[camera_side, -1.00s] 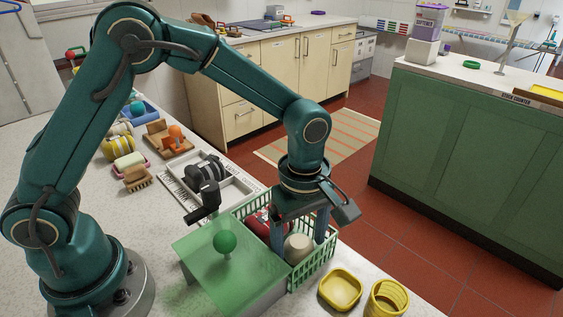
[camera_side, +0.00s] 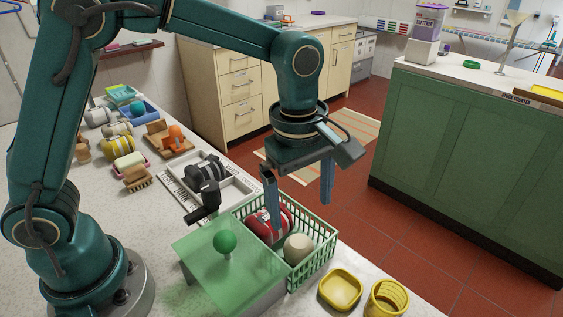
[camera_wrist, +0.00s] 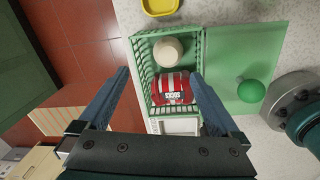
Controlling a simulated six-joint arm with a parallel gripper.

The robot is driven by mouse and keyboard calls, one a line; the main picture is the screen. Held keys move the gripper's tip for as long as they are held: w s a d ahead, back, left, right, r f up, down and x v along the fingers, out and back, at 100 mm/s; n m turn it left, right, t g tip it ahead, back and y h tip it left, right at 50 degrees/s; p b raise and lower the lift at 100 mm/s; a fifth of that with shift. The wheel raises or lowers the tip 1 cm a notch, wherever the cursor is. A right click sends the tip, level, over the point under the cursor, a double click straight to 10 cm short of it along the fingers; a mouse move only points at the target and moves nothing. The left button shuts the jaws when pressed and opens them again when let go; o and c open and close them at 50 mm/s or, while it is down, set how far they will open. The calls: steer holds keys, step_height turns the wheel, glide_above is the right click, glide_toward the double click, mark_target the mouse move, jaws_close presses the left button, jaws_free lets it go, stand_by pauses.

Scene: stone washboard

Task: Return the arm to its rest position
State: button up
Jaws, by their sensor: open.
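My gripper (camera_side: 299,203) hangs above the green basket (camera_side: 327,258), its two fingers spread wide with nothing between them. In the side view the left finger overlaps the red-and-white striped bundle (camera_side: 283,216) in the basket, and the right finger stands over the floor beyond. The wrist view shows the open fingers (camera_wrist: 158,88) with the basket (camera_wrist: 143,70) below. The bundle (camera_wrist: 173,90) and a beige rounded object (camera_wrist: 168,51) lie inside the basket, apart from the fingers as far as I can tell. The beige object also shows in the side view (camera_side: 298,247).
A green translucent lid-like panel (camera_side: 200,255) with a green knob (camera_side: 225,242) stands beside the basket. A yellow dish (camera_side: 341,288) and yellow cup (camera_side: 386,300) are at the front right. Open floor lies right of the counter.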

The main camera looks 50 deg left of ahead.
steer(key=s+a+r+m+t, duration=0.3)
steer(key=s+a+r, duration=0.2)
steer(key=a+r, duration=0.3)
steer(key=s+a+f+m+t, duration=0.1)
steer(key=s+a+f+m, duration=0.1)
steer(key=s+m, duration=0.6)
steer(key=m, duration=0.4)
steer(key=shift+f+t, duration=0.25)
steer(key=shift+t, duration=0.15)
